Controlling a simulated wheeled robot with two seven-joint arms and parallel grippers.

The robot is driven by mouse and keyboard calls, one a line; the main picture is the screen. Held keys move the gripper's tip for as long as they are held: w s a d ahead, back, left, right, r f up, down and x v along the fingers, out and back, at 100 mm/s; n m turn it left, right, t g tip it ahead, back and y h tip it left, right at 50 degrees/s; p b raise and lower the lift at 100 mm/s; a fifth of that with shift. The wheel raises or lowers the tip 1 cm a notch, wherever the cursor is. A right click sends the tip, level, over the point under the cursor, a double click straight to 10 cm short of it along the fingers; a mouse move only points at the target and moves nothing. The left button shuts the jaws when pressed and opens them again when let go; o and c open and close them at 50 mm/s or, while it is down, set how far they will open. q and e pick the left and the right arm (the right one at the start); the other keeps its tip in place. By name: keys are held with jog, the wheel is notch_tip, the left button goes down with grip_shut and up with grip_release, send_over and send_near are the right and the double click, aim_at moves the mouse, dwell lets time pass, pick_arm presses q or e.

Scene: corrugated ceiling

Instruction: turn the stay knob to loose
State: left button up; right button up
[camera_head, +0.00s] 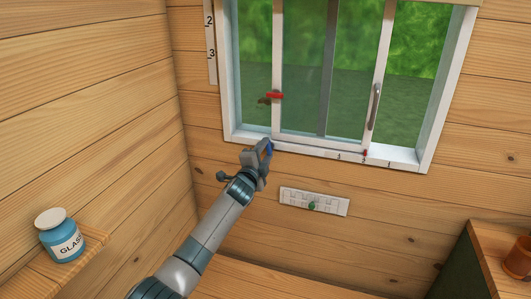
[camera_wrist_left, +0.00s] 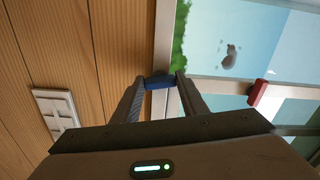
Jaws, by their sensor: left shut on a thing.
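The window (camera_head: 230,100) is set in the wooden wall, with a white frame and a sill strip. A small blue knob (camera_head: 268,148) sits at the lower left corner of the frame; I take it for the stay knob. My left gripper (camera_head: 264,153) reaches up to it from below. In the left wrist view the two fingers of my left gripper (camera_wrist_left: 158,87) are shut on the blue knob (camera_wrist_left: 158,81), next to the white frame. The fingers hide part of the knob. Its loose or tight setting cannot be read. My right gripper is not in view.
A red catch (camera_head: 274,96) is on the window's sliding upright, above the gripper. A numbered scale with a red marker (camera_head: 365,153) runs along the sill. A white wall plate (camera_head: 330,206) is below. A blue jar (camera_head: 62,240) stands on a shelf at left.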

pick_arm(q)
jog(key=n, duration=0.4)
jog(key=shift+f+n, duration=0.2)
jog(key=shift+n, duration=0.1)
jog(key=n+b, duration=0.1)
jog(key=n, duration=0.3)
jog(key=shift+d+n, duration=0.1)
jog(key=shift+n, duration=0.3)
jog(key=n, duration=0.3)
jog(key=shift+n, duration=1.6)
jog(key=shift+d, duration=0.1)
jog(key=o, duration=1)
jog(key=shift+o, duration=0.2)
jog(key=shift+s, duration=0.15)
